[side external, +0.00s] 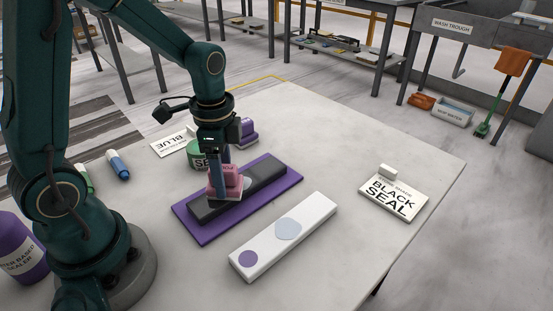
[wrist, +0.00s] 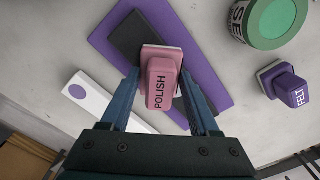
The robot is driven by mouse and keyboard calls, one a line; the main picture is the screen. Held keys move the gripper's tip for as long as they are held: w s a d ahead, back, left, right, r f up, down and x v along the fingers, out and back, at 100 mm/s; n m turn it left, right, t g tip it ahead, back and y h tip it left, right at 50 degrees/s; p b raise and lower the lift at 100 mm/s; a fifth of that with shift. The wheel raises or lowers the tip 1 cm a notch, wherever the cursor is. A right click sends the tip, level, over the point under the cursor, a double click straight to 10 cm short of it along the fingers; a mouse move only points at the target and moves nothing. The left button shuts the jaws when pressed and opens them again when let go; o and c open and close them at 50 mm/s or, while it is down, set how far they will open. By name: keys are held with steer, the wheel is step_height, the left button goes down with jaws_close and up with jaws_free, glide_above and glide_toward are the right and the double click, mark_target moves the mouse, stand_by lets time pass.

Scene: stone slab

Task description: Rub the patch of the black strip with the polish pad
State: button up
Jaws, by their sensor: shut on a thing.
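My gripper (side external: 222,172) is shut on the pink polish pad (side external: 225,183); in the wrist view the pad (wrist: 162,80), lettered POLISH, sits between both fingers. The pad is upright over the black strip (side external: 268,171), at or very near its surface; I cannot tell whether it touches. The black strip lies on a purple mat (side external: 203,237) and also shows in the wrist view (wrist: 126,38). A pale patch (side external: 247,184) on the strip shows at the pad's right edge, partly hidden by the pad.
A white strip (side external: 310,215) with a purple dot and a pale blue patch lies in front. A green tin (side external: 196,156), a purple FELT pad (wrist: 290,88) and a BLUE card (side external: 172,142) stand behind. A BLACK SEAL card (side external: 393,198) lies right. The slab's right side is mostly clear.

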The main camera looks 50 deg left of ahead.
mark_target(237, 166)
steer(key=shift+w+r, duration=0.1)
steer(key=shift+w, duration=3.35)
steer(key=shift+s, duration=1.9)
